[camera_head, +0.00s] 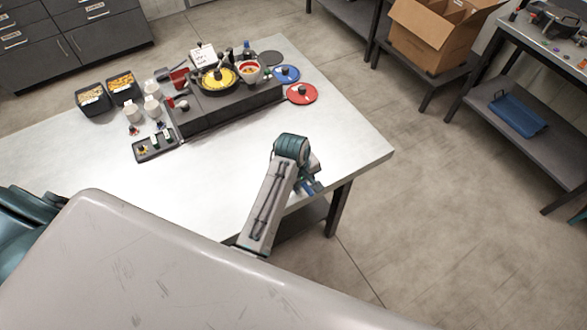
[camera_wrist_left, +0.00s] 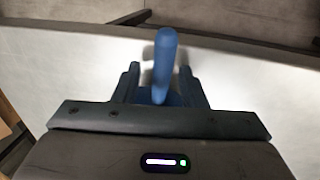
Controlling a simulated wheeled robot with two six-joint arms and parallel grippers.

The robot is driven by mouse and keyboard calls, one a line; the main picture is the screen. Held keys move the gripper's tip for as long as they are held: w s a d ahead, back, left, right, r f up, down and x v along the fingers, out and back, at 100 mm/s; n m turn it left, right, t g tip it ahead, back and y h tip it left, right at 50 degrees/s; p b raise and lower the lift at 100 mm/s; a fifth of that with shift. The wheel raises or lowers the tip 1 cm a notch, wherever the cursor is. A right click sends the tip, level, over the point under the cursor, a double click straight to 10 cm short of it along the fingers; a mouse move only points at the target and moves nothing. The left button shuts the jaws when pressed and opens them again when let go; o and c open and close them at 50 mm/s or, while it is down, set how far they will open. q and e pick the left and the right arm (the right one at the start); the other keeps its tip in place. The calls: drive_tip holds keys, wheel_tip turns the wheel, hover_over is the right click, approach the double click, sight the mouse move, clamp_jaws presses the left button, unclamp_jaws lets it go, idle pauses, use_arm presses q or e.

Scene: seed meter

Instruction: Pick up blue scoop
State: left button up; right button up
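The blue scoop (camera_wrist_left: 165,55) shows in the left wrist view as a long, rounded blue piece standing between the two fingers of my left gripper (camera_wrist_left: 159,78). Pale gaps show on both sides of it, so the fingers look open and apart from it. Its lower end is hidden by the gripper body. In the head view my left gripper (camera_head: 313,185) is over the right front edge of the table (camera_head: 235,182), mostly hidden behind its wrist. A small blue patch there is too small to tell apart. My right gripper is not in view.
A dark seed meter assembly (camera_head: 225,105) with a yellow-filled round part stands at the back of the table.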

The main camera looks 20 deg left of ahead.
use_arm(q)
clamp_jaws()
drive_tip(key=shift+s+r, duration=0.1)
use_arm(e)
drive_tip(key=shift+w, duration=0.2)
